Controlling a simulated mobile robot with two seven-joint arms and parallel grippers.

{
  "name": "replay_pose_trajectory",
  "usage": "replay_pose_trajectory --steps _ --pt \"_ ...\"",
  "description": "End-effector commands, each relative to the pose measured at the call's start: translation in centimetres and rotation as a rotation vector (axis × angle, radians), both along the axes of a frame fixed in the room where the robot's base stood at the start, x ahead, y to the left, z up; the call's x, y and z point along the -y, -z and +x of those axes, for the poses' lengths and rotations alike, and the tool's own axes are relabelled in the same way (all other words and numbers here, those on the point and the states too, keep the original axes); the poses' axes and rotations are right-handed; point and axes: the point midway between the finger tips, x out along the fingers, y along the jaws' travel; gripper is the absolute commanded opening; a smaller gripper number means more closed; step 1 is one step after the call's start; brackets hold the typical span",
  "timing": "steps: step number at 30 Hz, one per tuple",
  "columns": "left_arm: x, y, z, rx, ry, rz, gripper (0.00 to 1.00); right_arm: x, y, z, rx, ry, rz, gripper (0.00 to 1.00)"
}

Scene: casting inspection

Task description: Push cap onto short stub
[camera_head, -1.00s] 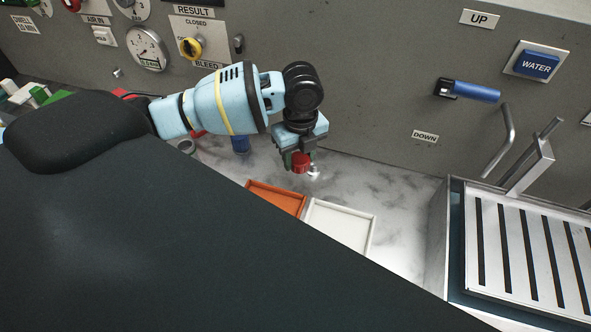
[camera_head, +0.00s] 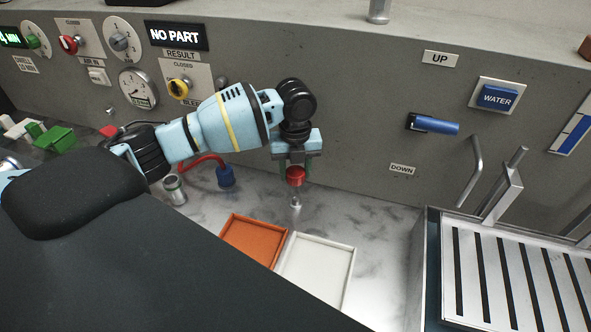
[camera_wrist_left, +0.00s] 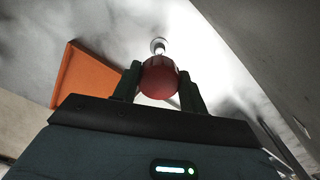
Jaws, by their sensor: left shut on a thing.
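A red cap (camera_head: 295,176) is between the fingers of my left gripper (camera_head: 295,168), which is shut on it. In the left wrist view the red cap (camera_wrist_left: 159,78) sits between the two dark fingertips of the gripper (camera_wrist_left: 161,84). A small silver stub (camera_head: 296,200) stands on the marbled bench directly below the cap in the head view. The stub (camera_wrist_left: 158,45) also shows just beyond the cap in the wrist view, partly hidden by it. I cannot tell whether cap and stub touch. My right gripper is not in view.
An orange tray (camera_head: 253,241) and a white tray (camera_head: 318,268) lie in front of the stub. A blue fitting with a red hose (camera_head: 225,177) and a silver cylinder (camera_head: 174,190) stand to the left. The grey panel rises behind; a slatted grate (camera_head: 510,285) is at right.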

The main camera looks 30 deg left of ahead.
Motion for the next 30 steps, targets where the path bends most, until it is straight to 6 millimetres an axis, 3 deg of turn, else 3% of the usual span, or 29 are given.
replay_pose_trajectory --steps 8,30 --pt "0.0 0.4 0.0 -0.002 -0.001 -0.001 0.17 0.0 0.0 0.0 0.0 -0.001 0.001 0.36" --pt "0.0 5.7 0.0 -0.002 -0.001 -0.001 0.17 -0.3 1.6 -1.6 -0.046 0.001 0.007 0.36"
